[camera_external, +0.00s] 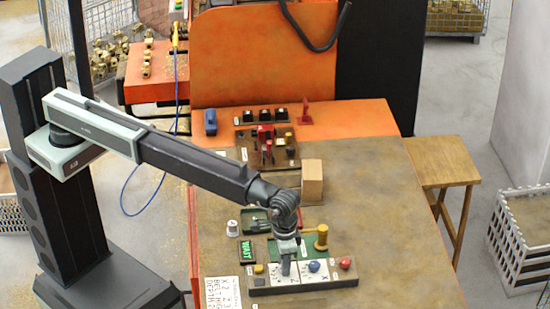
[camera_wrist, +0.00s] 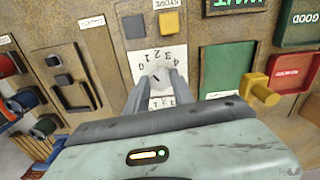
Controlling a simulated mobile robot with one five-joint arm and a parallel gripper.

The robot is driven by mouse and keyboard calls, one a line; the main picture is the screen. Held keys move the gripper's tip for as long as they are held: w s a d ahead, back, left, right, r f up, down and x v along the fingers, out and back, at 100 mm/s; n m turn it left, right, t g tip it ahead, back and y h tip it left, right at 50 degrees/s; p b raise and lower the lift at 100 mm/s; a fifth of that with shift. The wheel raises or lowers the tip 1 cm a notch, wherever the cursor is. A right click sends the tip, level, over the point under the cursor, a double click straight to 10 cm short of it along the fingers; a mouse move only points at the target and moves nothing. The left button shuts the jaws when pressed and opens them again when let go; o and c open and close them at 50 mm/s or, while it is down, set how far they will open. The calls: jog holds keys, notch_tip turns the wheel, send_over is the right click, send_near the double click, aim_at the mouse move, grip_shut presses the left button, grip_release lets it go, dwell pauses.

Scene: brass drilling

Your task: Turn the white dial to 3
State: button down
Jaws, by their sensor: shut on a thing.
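The white dial (camera_wrist: 155,70) sits on a white scale plate (camera_wrist: 152,60) with printed digits, on a brown panel. A short dark mark shows on the dial's face; I cannot tell surely which digit it points at. My gripper (camera_wrist: 156,84) is shut on the dial, one finger on each side. In the external view my gripper (camera_external: 286,268) reaches down onto the panel (camera_external: 310,283) and hides the dial. Part of the scale near the fingers is covered.
A blue knob (camera_external: 314,267) and a red knob (camera_external: 346,263) are right of my gripper, and a yellow button (camera_external: 258,268) is left. Behind stand a yellow post (camera_external: 321,238), a green WAIT sign (camera_external: 247,251) and a wooden block (camera_external: 312,180). A printed sheet (camera_external: 222,293) lies at front left.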

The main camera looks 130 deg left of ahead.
jog(key=m, duration=0.6)
jog(key=shift+m, duration=0.3)
jog(key=m, duration=0.6)
jog(key=shift+s, duration=0.1)
jog(key=shift+m, duration=0.3)
jog(key=c, duration=1.1)
grip_release()
notch_tip(320, 180, up, 8)
jog(key=p, duration=0.8)
jog(key=shift+f, duration=0.15)
